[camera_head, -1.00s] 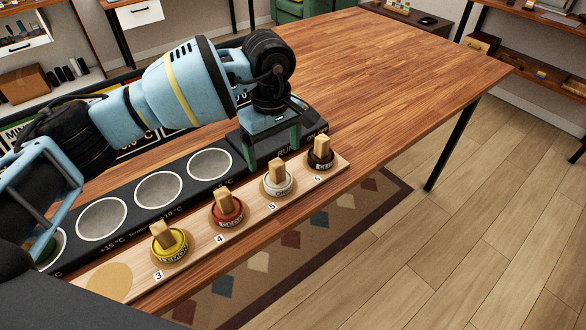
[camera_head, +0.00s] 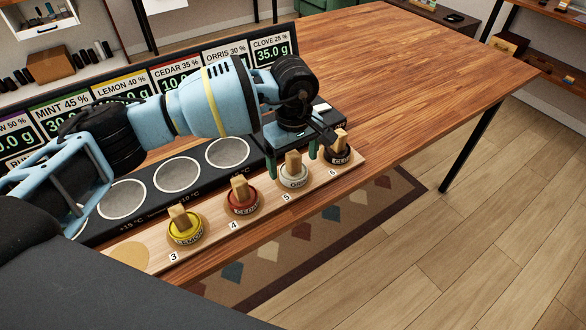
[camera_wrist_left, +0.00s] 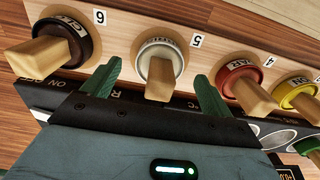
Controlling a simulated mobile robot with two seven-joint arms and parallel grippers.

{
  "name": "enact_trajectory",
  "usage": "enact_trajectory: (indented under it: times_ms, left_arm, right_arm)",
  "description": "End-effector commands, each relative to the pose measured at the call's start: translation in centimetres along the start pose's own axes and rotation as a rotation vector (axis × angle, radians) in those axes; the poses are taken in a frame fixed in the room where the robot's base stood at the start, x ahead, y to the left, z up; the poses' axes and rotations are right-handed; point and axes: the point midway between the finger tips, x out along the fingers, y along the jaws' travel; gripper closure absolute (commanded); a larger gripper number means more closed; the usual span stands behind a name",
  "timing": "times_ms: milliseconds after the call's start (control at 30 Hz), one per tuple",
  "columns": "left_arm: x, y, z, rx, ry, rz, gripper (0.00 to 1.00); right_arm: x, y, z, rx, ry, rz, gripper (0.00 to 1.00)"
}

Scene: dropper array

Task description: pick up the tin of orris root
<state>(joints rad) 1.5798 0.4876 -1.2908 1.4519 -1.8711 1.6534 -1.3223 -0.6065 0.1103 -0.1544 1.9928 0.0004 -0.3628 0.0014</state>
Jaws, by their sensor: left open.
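The orris root tin (camera_head: 294,181) is a round, pale grey-white tin with a wooden block handle, standing upright at number 5 on the pale wooden strip. In the left wrist view the same tin (camera_wrist_left: 172,45) shows between my fingers, its wooden handle pointing toward the palm. My left gripper (camera_head: 293,164) is open, pointing down, with one green finger on each side of the tin's handle. In the left wrist view the open fingers (camera_wrist_left: 158,78) show gaps to the tin on both sides. My right gripper is not in view.
A dark clove tin (camera_head: 338,157) at 6 and a red cedar tin (camera_head: 242,206) at 4 flank it closely. A yellow lemon tin (camera_head: 185,234) stands at 3. Behind are a dark panel with round wells (camera_head: 177,175) and label displays (camera_head: 122,84). The table's far right (camera_head: 420,75) is clear.

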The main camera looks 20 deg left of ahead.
Motion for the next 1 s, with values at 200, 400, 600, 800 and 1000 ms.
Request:
enact_trajectory:
  times_ms: [200, 400, 600, 800, 1000]
  left_arm:
    - [2.2, 0.0, 0.0, -0.001, 0.001, -0.001, 0.15]
    - [2.5, 0.0, 0.0, -0.001, 0.002, 0.001, 0.15]
    - [2.5, 0.0, 0.0, 0.000, 0.001, 0.000, 0.31]
    - [2.5, 0.0, 0.0, 0.000, 0.001, 0.000, 0.58]
    - [2.4, 0.0, 0.0, 0.000, 0.002, 0.001, 0.66]
  right_arm:
    - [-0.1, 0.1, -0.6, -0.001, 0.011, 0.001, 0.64]
    - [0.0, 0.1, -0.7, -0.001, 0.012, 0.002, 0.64]
    - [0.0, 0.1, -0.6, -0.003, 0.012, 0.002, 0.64]
    - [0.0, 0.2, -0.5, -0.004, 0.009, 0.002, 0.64]
    - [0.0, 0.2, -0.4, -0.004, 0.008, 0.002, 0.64]
